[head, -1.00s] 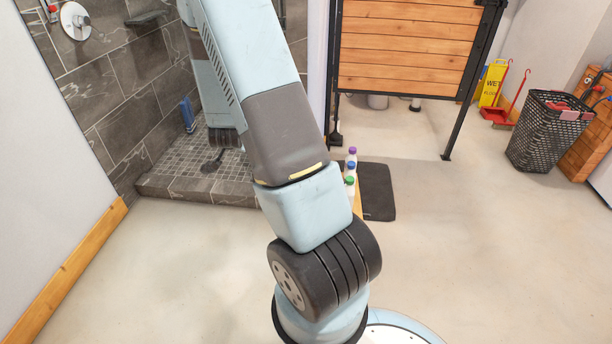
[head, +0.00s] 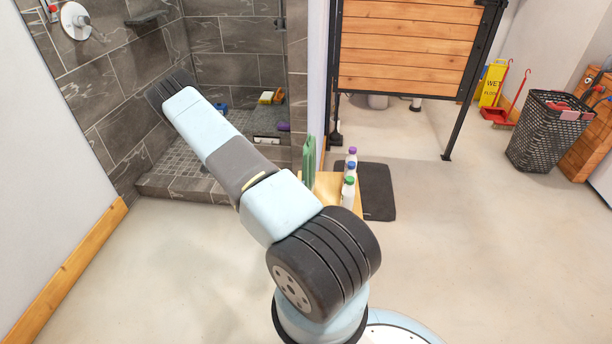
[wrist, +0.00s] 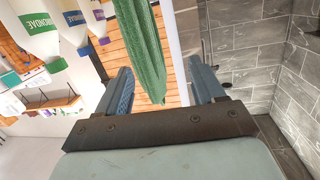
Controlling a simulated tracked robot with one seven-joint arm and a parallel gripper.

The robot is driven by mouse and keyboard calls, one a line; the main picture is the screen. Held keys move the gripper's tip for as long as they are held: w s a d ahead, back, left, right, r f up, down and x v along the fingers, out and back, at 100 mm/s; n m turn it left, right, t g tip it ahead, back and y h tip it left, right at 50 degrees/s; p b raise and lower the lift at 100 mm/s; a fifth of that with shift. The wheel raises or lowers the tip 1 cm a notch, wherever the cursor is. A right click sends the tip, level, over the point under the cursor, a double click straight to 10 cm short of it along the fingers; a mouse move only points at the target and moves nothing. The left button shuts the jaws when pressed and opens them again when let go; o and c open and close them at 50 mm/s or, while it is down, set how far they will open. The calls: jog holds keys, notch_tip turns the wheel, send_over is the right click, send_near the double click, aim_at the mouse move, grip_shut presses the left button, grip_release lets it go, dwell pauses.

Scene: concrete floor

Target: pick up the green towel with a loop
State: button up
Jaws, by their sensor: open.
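The green towel (head: 309,160) stands upright and narrow at the left of a small wooden stand (head: 335,186) in the head view. It also shows in the wrist view, which is upside down, as a tapering green fold (wrist: 143,50). No loop can be made out. My gripper (wrist: 163,85) is open in the wrist view, with the towel's tip showing between its two blue fingers, nearer the left one. I cannot tell whether they touch. The gripper is not visible in the head view.
Several bottles with coloured caps (head: 349,180) stand on the stand just right of the towel. A dark mat (head: 377,190) lies behind it. The tiled shower (head: 190,187) is at the left, a black basket (head: 540,135) at the right. The floor between is clear.

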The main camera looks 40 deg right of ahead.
aim_at(305, 178)
jog(key=s+d+f+n+t, duration=0.1)
jog(key=s+f+n+t, duration=0.1)
jog(key=s, duration=0.2)
jog(key=shift+h, duration=0.4)
jog(key=x, duration=0.8)
jog(key=shift+w+d+f, duration=0.2)
jog(key=shift+w+d, duration=0.05)
jog(key=shift+f+x, duration=0.15)
jog(key=shift+x, duration=1.15)
jog(key=shift+f+x, duration=0.1)
jog(key=shift+x, duration=1.2)
jog(key=c, duration=1.2)
